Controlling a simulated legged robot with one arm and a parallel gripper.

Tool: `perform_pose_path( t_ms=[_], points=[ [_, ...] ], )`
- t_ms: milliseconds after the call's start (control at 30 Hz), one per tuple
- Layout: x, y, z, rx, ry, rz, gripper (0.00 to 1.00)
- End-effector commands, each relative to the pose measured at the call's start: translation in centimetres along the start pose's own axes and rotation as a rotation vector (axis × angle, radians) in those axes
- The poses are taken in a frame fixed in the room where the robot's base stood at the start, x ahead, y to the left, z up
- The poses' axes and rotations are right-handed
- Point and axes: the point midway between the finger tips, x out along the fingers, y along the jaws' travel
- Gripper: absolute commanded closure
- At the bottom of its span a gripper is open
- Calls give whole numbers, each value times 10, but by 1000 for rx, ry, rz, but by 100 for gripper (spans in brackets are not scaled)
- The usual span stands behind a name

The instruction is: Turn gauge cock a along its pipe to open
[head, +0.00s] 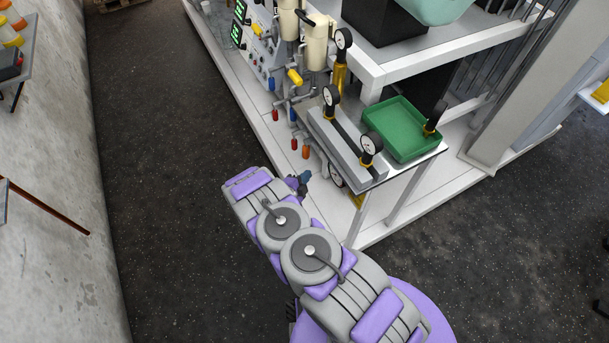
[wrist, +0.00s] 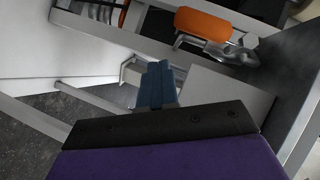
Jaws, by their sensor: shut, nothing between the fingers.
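My gripper (head: 304,180) is beside the front of the skid in the head view, left of the gauge bench. In the wrist view its blue fingers (wrist: 157,84) are shut together with nothing between them. An orange handle (wrist: 203,24) on a metal lever shows above and right of the fingertips, apart from them. In the head view, an orange handle (head: 306,152) and a red handle (head: 294,143) hang from small cocks left of the gauge block. No label is readable, so I cannot tell which is gauge cock a. My arm partly hides the lower pipework.
Pressure gauges (head: 372,144) stand on a grey block (head: 345,145) beside a green tray (head: 400,128). More red, blue and yellow handles (head: 295,76) lie farther back. A grey panel (wrist: 230,90) is right of the fingers. Dark floor (head: 170,150) on the left is clear.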

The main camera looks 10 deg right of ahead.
Motion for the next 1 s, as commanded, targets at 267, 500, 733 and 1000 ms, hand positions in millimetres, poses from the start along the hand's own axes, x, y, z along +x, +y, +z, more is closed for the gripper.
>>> perform_pose_path(
  t_ms=[267, 500, 733, 1000],
  points=[
    [-46, 11, 2, -3, -5, 0, 100],
    [-78, 21, 5, -2, -2, 0, 100],
    [-85, 24, 5, 0, 0, 1, 100],
    [-85, 19, 9, 1, -15, 19, 100]
  ],
)
